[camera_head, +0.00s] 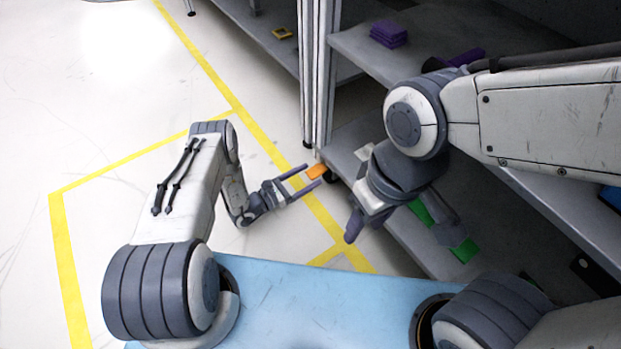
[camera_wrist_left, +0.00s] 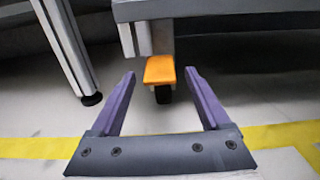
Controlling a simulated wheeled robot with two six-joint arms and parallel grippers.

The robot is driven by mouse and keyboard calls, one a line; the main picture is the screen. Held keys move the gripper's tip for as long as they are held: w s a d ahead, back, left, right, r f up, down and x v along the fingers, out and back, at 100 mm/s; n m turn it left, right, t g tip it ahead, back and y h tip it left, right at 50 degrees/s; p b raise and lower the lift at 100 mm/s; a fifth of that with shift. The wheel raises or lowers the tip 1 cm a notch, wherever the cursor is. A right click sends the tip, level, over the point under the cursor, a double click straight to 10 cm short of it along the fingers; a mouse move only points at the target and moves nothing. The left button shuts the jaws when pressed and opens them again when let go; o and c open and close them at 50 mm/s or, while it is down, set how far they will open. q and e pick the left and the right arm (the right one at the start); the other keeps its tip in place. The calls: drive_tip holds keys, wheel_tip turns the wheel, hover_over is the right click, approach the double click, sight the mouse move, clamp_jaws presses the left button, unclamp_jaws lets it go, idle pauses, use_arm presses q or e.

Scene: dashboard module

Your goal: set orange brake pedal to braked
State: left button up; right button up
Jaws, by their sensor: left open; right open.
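The orange brake pedal (camera_head: 317,171) sticks out low at the near corner of the grey shelf unit, just above a dark caster wheel. It also shows in the left wrist view (camera_wrist_left: 160,70), between and beyond the fingertips. My left gripper (camera_head: 314,175) is open, with its two purple fingers on either side of the pedal's line in the left wrist view (camera_wrist_left: 158,75). Whether it touches the pedal I cannot tell. The pedal's exact tilt is unclear. My right gripper (camera_head: 400,232) hangs over the lower shelf, away from the pedal, and is open.
The grey shelf unit (camera_head: 343,146) with a white upright post (camera_head: 317,70) stands beside the pedal. Purple blocks (camera_head: 388,33) and a green item (camera_head: 462,247) lie on its shelves. Yellow tape (camera_head: 222,92) marks the white floor, which is open to the left.

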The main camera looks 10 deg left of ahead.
use_arm(q)
drive_tip(key=shift+w+d, duration=0.5)
drive_tip(key=shift+d, duration=0.05)
clamp_jaws()
drive_tip(key=shift+d+f+t+h+b, duration=0.1)
drive_tip(key=shift+f+t+h+b, duration=0.3)
drive_tip(key=shift+b, duration=0.65)
drive_tip(key=shift+r, duration=0.15)
unclamp_jaws()
